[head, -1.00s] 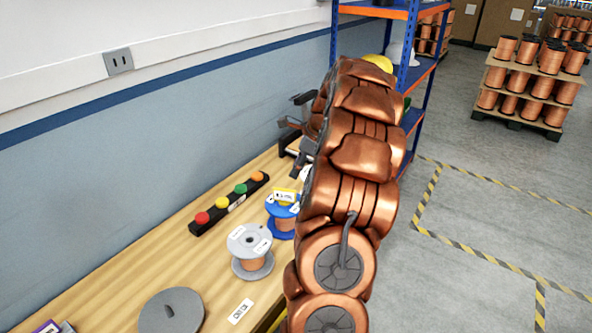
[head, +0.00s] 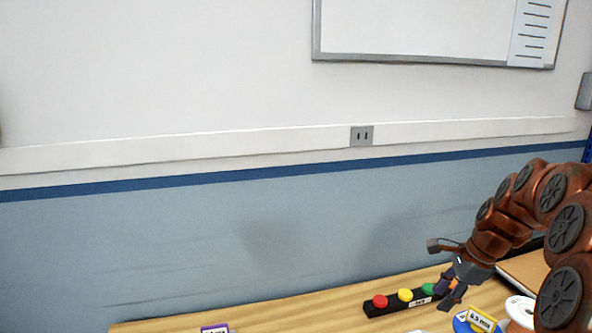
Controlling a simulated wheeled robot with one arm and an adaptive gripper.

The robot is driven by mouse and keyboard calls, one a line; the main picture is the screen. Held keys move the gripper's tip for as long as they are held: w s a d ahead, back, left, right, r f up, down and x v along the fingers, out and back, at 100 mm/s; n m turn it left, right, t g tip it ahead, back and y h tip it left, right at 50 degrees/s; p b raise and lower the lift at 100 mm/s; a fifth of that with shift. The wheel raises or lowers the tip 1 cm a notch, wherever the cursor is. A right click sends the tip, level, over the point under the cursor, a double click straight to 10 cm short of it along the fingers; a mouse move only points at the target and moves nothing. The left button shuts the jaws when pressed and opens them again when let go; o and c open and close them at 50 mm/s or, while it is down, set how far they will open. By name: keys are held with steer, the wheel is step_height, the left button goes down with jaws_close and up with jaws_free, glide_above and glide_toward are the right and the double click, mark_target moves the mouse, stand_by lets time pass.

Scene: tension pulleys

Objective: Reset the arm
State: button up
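My copper-coloured arm (head: 505,225) comes in from the right edge and curves down to the left over the workbench. My gripper (head: 450,292) points down and left, close to the right end of the button strip (head: 392,307) in the picture. The gripper is small and dark here, and the gap between its fingers is not clear. I see nothing held in it. The arm covers part of the bench's right side.
The wooden workbench (head: 290,314) runs along the blue and white wall. The strip carries red, yellow and green buttons. A blue spool (head: 462,323) with a yellow label and a white spool (head: 520,310) stand right of it. A whiteboard (head: 415,30) hangs above.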

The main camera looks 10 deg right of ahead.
steer(key=s+a+r+n+g, duration=0.1)
steer(key=s+a+n, duration=0.15)
steer(key=a, duration=0.35)
steer(key=s+a+n+g, duration=0.1)
steer(key=s+a+n, duration=0.1)
steer(key=a+n, duration=0.3)
steer(key=s+a+f+n+g+h, duration=0.1)
steer(key=s+a+n, duration=0.5)
steer(key=s, duration=0.5)
steer(key=s+a+f+n+g+h, duration=0.1)
steer(key=s+a+f+n+h, duration=0.1)
steer(key=s+a+n, duration=0.4)
steer(key=s+n, duration=0.2)
steer(key=s, duration=0.3)
steer(key=shift+a+f, duration=0.2)
steer(key=shift+a, duration=0.15)
steer(key=shift+s, duration=0.1)
